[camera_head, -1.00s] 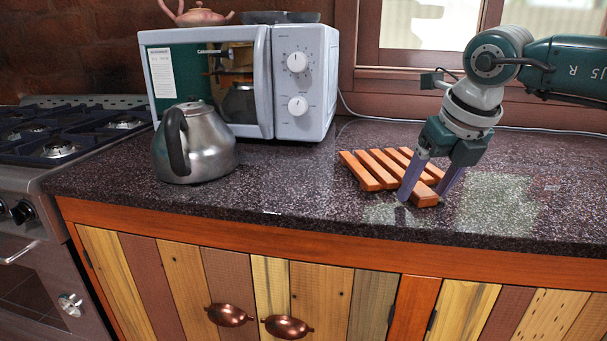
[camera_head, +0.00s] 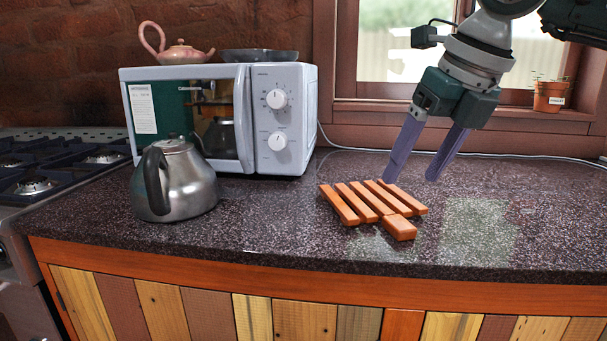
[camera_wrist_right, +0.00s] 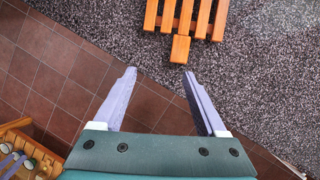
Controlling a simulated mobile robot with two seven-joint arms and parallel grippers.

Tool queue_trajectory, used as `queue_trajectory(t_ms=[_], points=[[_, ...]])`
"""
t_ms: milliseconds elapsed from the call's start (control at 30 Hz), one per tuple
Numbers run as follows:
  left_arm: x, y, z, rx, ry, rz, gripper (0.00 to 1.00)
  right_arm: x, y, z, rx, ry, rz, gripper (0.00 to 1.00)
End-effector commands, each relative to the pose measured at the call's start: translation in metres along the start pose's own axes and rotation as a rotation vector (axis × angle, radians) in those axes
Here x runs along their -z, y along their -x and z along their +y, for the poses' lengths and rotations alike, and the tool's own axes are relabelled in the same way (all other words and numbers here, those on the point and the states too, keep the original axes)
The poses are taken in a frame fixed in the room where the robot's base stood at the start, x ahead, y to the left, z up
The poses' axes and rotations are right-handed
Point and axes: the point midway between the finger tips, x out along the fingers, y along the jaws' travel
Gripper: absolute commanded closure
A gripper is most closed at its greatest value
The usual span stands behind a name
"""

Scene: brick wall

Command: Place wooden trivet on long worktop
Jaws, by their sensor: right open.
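The wooden trivet (camera_head: 358,203), made of orange slats with a short block handle, lies flat on the dark speckled long worktop (camera_head: 290,225), right of the kettle. My right gripper (camera_head: 408,180) is open and empty, raised above and just behind the trivet's right side, not touching it. In the right wrist view the trivet's handle (camera_wrist_right: 180,48) lies beyond the gap between the open fingertips (camera_wrist_right: 158,72), with the slats at the top edge. My left gripper is not in view.
A steel kettle (camera_head: 178,185) stands left of the trivet, in front of a microwave (camera_head: 292,120) with a teapot (camera_head: 180,52) and a dark dish (camera_head: 260,55) on top. A gas stove (camera_head: 50,170) is at the left. The worktop right of the trivet is clear.

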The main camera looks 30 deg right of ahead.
Motion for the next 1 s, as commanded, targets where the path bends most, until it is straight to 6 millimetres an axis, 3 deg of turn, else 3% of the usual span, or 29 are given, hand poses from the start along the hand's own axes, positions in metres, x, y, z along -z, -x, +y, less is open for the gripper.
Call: queue_trajectory(t_ms=[100,167,200,267,300,367,433,500,567,600,667,767,800,900,1000], points=[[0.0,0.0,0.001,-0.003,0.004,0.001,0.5,0.017,-0.014,0.085,-0.313,0.058,-0.009,0.26],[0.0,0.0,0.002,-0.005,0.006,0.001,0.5,0.03,-0.009,0.146,-0.558,0.056,-0.024,0.26],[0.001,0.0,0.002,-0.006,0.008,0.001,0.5,0.038,0.004,0.188,-0.746,0.024,-0.04,0.26],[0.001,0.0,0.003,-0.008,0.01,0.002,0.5,0.043,0.034,0.237,-1.017,-0.079,-0.075,0.26],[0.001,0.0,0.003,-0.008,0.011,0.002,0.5,0.041,0.056,0.258,-1.176,-0.179,-0.102,0.26],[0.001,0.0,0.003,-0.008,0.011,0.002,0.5,0.03,0.087,0.273,-1.379,-0.377,-0.149,0.26],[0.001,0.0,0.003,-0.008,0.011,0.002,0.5,0.011,0.11,0.267,-1.545,-0.671,-0.208,0.26],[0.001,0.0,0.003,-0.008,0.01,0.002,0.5,-0.007,0.112,0.241,-1.619,-1.017,-0.265,0.26],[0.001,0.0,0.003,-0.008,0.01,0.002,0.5,-0.014,0.094,0.21,-1.598,-1.34,-0.304,0.26],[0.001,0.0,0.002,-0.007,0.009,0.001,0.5,-0.011,0.075,0.187,-1.54,-1.557,-0.323,0.26],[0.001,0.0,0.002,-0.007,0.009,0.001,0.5,0.007,0.038,0.155,-1.384,-1.875,-0.332,0.26],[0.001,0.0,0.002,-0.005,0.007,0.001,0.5,0.073,-0.024,0.116,-0.98,-2.317,-0.288,0.26],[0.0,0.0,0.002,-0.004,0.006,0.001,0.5,0.107,-0.043,0.108,-0.796,-2.445,-0.252,0.26],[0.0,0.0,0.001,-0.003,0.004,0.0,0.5,0.188,-0.067,0.102,-0.379,-2.636,-0.139,0.26],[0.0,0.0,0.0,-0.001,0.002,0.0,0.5,0.246,-0.071,0.105,-0.081,-2.704,-0.034,0.26]])
